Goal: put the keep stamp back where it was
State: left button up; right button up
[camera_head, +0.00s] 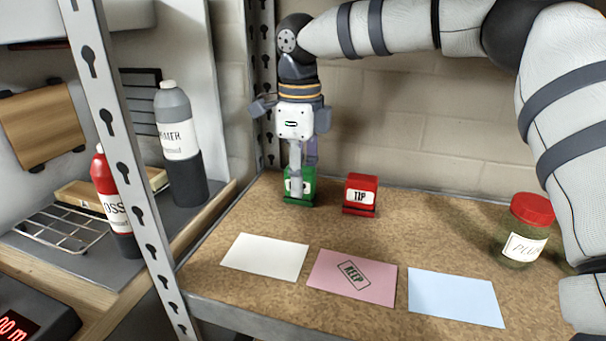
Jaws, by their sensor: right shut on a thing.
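The green stamp (309,197) stands upright on the corkboard-like shelf top at the back, left of the red stamp. A gripper finger covers part of its label, so I cannot read the word. My right gripper (296,188) points straight down and is shut on the green stamp. The red stamp (360,195), labelled "TIP", stands close to its right, apart from it. The pink card (350,279) in front bears a "KEEP" imprint. My left gripper is not in view.
A white card (265,256) and a blue card (456,297) flank the pink one. A red-lidded jar (525,230) stands at the right near my arm. A slotted metal post (125,172) rises at the left, with bottles (180,145) beyond it.

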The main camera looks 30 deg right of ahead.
jog(key=shift+s+a+r, duration=0.1)
jog(key=shift+s+r, duration=0.05)
jog(key=shift+r, duration=0.1)
jog(key=shift+w+f, duration=0.15)
jog(key=shift+w, duration=0.05)
jog(key=o, duration=0.5)
jog(key=shift+w+f, duration=0.15)
jog(key=shift+w, duration=0.05)
jog(key=o, duration=0.4)
jog(key=shift+s, duration=0.15)
jog(key=shift+r, duration=0.25)
notch_tip(320, 180, up, 7)
jog(key=shift+r, duration=0.15)
